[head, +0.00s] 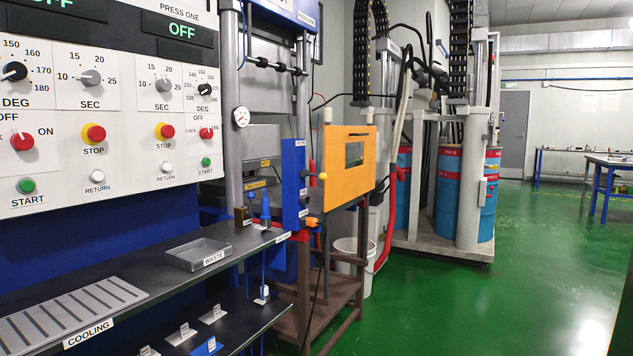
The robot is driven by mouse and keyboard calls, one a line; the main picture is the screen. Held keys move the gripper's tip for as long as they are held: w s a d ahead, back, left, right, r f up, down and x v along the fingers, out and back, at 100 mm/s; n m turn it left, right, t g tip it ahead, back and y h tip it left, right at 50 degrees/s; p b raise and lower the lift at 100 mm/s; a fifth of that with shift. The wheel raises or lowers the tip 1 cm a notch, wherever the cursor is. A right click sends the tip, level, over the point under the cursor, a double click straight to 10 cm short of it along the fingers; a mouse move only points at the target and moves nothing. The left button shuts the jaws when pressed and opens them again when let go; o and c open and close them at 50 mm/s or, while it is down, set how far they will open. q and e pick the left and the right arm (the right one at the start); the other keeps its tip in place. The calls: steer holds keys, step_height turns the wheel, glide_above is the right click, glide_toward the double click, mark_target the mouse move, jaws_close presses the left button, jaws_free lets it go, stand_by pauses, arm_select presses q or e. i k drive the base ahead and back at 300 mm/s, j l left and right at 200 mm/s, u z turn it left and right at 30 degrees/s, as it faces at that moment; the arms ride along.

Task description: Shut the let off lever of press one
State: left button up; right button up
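The control panel (110,110) fills the left side, with a PRESS ONE label at its upper right and displays reading OFF. A grey press frame with a dial gauge (241,117) stands just beyond the panel. A blue upright block (293,185) is at the front right of the press. A short lever with a yellow ball knob (322,176) sticks out to the right from it. Below is an orange handle-like part (312,222). The small labels here are too small to read, so I cannot tell which one is the let off lever. Neither gripper shows.
An orange guard (348,150) with a window stands right beside the blue block. A dark shelf below the panel bears a WASTE tray (198,254) and a COOLING rack (65,315). A white bucket (346,258) and blue drums (461,190) stand beyond. Green floor (480,300) is clear at right.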

mark_target(303, 173)
steer(key=i+l+u, duration=0.35)
steer(key=i+l, duration=0.3)
steer(key=i, duration=0.25)
steer(key=i+l+u, duration=0.4)
steer(key=i+l, duration=0.4)
steer(key=l, duration=0.1)
